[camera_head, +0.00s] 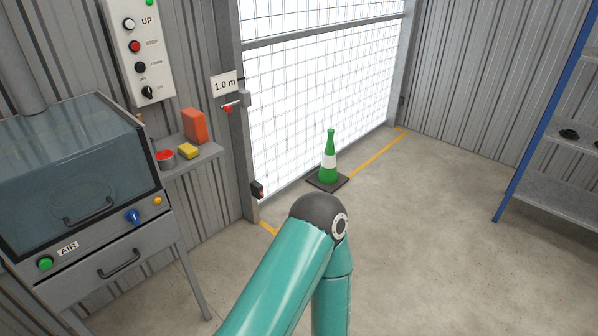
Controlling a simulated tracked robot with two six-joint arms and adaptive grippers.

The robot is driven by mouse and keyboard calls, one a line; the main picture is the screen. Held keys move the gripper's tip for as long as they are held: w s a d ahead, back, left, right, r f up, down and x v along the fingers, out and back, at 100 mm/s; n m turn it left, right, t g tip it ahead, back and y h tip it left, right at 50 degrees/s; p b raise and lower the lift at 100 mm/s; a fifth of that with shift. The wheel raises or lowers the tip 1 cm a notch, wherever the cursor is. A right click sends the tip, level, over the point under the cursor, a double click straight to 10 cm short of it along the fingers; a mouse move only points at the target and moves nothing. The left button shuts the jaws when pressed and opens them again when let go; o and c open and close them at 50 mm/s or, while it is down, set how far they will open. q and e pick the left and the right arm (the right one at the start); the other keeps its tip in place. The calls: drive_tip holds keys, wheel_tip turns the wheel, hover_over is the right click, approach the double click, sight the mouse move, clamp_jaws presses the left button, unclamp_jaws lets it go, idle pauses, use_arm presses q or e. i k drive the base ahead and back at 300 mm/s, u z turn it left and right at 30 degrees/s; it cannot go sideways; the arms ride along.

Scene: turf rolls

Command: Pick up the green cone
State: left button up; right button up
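No gripper shows in this view. Nothing is seen touching the cone.
A grey cabinet (122,262) with a glass lid stands at the left. A small shelf (207,153) holds an orange block, a yellow sponge and a red-topped tin. A blue-framed rack (541,120) stands at the right. The floor (432,240) between is clear.

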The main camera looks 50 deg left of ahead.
sight(328, 178)
drive_tip(key=z, duration=1.6)
drive_tip(key=i, duration=0.1)
drive_tip(key=u, duration=2.95)
drive_tip(key=k, duration=0.7)
drive_tip(key=u, duration=0.2)
drive_tip(key=i, duration=0.75)
drive_tip(key=z, duration=0.45)
drive_tip(key=i, duration=1.15)
drive_tip(key=z, duration=0.4)
